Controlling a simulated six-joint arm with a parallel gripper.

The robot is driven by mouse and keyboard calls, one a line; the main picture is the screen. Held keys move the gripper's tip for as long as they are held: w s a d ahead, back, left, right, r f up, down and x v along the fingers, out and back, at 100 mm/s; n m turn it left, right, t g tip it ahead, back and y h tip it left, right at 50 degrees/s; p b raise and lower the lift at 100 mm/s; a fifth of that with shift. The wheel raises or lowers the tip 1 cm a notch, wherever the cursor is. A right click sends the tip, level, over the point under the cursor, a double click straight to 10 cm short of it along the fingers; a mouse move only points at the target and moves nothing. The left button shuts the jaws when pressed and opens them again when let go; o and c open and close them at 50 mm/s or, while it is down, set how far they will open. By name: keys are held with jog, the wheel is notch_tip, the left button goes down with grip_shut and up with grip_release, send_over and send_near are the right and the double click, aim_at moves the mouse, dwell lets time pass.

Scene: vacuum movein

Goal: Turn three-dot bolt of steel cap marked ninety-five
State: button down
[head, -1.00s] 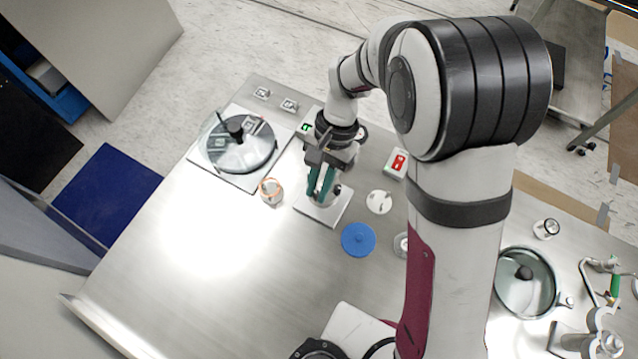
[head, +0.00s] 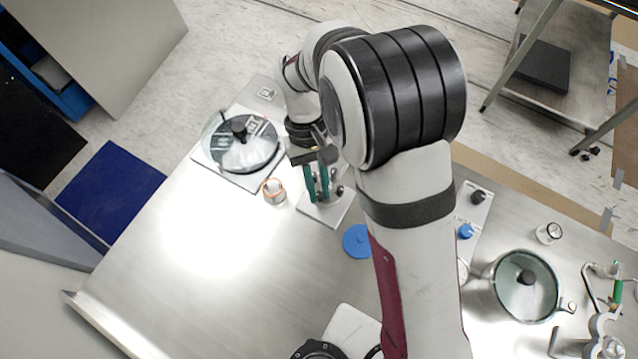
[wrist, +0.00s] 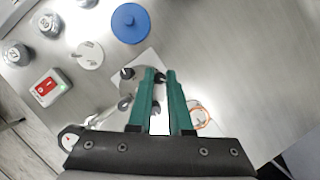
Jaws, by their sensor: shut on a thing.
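A steel cap with dark upright bolts sits on a white square plate (head: 322,214), partly covered by my gripper. In the wrist view one bolt (wrist: 127,73) stands left of the fingers and another (wrist: 124,104) lower left. A further dark bolt (wrist: 161,77) is at the tips of my gripper (wrist: 161,73). The green fingers point down over the plate and are shut on this bolt, with a narrow gap between them. In the head view my gripper (head: 320,199) is over the plate. I cannot read dots or a ninety-five marking.
A blue disc (wrist: 130,22) lies beside the plate. A clear jar with an orange rim (head: 274,191) stands close left. A glass-lidded pot (head: 243,143) is further left. A red-button box (wrist: 47,88) and small steel caps (wrist: 49,25) stand nearby. The front left table is clear.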

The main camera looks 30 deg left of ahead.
jog(key=shift+n+t, duration=0.3)
jog(key=shift+n, duration=0.5)
jog(key=c, duration=0.8)
grip_release()
jog(key=shift+c, duration=0.2)
jog(key=v, duration=1.5)
jog(key=shift+a+r, duration=0.3)
jog(key=shift+a, duration=0.15)
